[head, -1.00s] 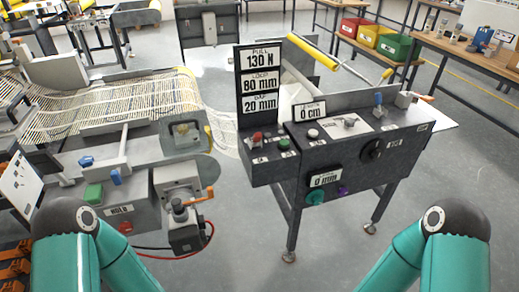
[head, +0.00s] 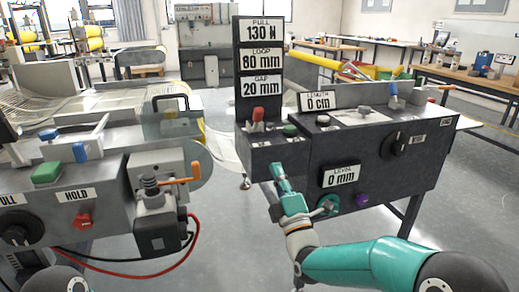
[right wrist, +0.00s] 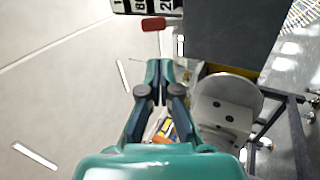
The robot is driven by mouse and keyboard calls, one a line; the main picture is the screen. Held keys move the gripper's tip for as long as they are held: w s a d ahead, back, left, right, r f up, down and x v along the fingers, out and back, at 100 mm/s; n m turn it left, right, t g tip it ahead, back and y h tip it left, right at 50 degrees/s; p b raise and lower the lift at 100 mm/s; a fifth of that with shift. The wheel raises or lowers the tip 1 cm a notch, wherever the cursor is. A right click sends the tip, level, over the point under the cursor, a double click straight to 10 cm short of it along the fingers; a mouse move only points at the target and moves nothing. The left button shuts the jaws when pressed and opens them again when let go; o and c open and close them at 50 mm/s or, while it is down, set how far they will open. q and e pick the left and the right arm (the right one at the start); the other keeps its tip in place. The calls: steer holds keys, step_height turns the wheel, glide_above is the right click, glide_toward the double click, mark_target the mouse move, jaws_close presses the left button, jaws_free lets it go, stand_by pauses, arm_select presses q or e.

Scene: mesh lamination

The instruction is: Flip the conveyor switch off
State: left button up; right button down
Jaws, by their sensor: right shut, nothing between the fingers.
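A red-capped switch (head: 258,115) stands upright on top of the left part of the dark control box (head: 380,165). Its label is too small to read, so I cannot tell for sure that it is the conveyor switch. A red cap (right wrist: 153,24), seemingly the same one, shows at the top of the right wrist view. My right gripper (head: 276,168) is shut and empty, in front of the box's left part and below the red cap. Its closed fingers (right wrist: 160,70) point toward the red cap with a gap between. My left gripper is out of view.
A green button (head: 290,130) is just right of the red switch. A sign board (head: 261,60) rises behind it. A blue lever (head: 393,88) and black knob (head: 394,145) are further right. A machine with an orange handle (head: 181,180) stands left, across a floor gap.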

mark_target(259, 117)
steer(key=shift+s+a+r+n, duration=0.15)
steer(key=shift+r+n, duration=0.15)
steer(key=shift+r, duration=0.25)
steer(key=p+x, duration=0.1)
steer(key=x, duration=1.3)
steer(key=shift+s+r, duration=0.1)
steer(key=shift+r, duration=0.05)
